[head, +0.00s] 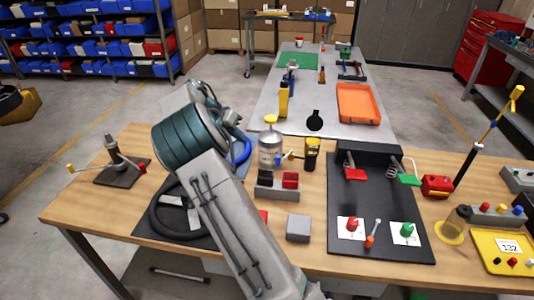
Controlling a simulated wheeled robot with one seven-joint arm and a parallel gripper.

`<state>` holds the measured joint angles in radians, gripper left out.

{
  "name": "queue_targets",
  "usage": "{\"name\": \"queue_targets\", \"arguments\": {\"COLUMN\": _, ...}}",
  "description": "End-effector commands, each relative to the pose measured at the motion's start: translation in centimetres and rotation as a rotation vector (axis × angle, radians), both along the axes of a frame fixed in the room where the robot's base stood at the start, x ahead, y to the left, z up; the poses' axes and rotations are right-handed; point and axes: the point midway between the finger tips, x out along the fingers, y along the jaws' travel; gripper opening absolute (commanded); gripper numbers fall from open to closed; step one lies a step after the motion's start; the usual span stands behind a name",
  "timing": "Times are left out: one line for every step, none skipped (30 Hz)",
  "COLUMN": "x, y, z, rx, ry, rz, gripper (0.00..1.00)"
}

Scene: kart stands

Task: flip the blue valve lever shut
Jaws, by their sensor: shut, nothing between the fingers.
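A small blue piece (283,158), which looks like the valve lever, shows at the lower right side of a metal canister (269,150) with a yellow top. It is too small to tell how the lever is turned. A larger curved blue part (242,152) shows left of the canister, partly behind my arm; I cannot tell what it belongs to. My arm rises from the bottom middle and bends above the left part of the wooden table. My gripper is hidden behind the arm, so its distance from the lever cannot be seen.
On the wooden table (310,190), a yellow-and-black cup-like item (311,152) stands right of the canister. A grey block with red parts (278,186) sits in front. A black board (372,245) lies to the right. A small stand (115,165) is at left.

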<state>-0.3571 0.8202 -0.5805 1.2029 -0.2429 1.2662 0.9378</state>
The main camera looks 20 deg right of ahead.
Motion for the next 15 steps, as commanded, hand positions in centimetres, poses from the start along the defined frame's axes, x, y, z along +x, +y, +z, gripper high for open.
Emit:
{"name": "queue_targets", "arguments": {"x": -0.2, "y": -0.5, "z": -0.6, "rx": 0.0, "ry": 0.004, "rz": -0.003, "gripper": 0.0}}
{"name": "queue_targets", "arguments": {"x": -0.2, "y": -0.9, "z": -0.9, "rx": 0.0, "ry": 0.003, "rz": -0.004, "gripper": 0.0}}
{"name": "queue_targets", "arguments": {"x": -0.3, "y": -1.4, "z": -1.5, "rx": 0.0, "ry": 0.003, "rz": -0.004, "gripper": 0.0}}
{"name": "queue_targets", "arguments": {"x": -0.4, "y": -1.8, "z": -2.0, "rx": -0.001, "ry": 0.005, "rz": -0.005, "gripper": 0.0}}
{"name": "queue_targets", "arguments": {"x": -0.4, "y": -2.1, "z": -2.5, "rx": 0.0, "ry": 0.005, "rz": -0.005, "gripper": 0.0}}
{"name": "queue_targets", "arguments": {"x": -0.6, "y": -2.6, "z": -3.2, "rx": -0.001, "ry": 0.005, "rz": -0.005, "gripper": 0.0}}
{"name": "queue_targets", "arguments": {"x": -0.6, "y": -3.0, "z": -3.8, "rx": -0.001, "ry": 0.006, "rz": -0.004, "gripper": 0.0}}
{"name": "queue_targets", "arguments": {"x": -0.6, "y": -3.4, "z": -4.3, "rx": 0.0, "ry": 0.005, "rz": -0.004, "gripper": 0.0}}
{"name": "queue_targets", "arguments": {"x": -0.7, "y": -4.0, "z": -5.0, "rx": -0.001, "ry": 0.006, "rz": -0.004, "gripper": 0.0}}
{"name": "queue_targets", "arguments": {"x": -0.8, "y": -4.4, "z": -5.5, "rx": 0.0, "ry": 0.005, "rz": -0.004, "gripper": 0.0}}
{"name": "queue_targets", "arguments": {"x": -0.8, "y": -4.8, "z": -6.0, "rx": 0.0, "ry": 0.006, "rz": -0.005, "gripper": 0.0}}
{"name": "queue_targets", "arguments": {"x": -0.9, "y": -5.2, "z": -6.7, "rx": 0.001, "ry": 0.004, "rz": -0.003, "gripper": 0.0}}
{"name": "queue_targets", "arguments": {"x": -1.0, "y": -5.6, "z": -7.2, "rx": 0.0, "ry": 0.006, "rz": -0.003, "gripper": 0.0}}
{"name": "queue_targets", "arguments": {"x": -1.3, "y": -5.9, "z": -6.9, "rx": 0.001, "ry": 0.002, "rz": -0.003, "gripper": 0.0}}
{"name": "queue_targets", "arguments": {"x": -1.8, "y": -6.2, "z": -6.8, "rx": 0.001, "ry": 0.002, "rz": -0.003, "gripper": 0.0}}
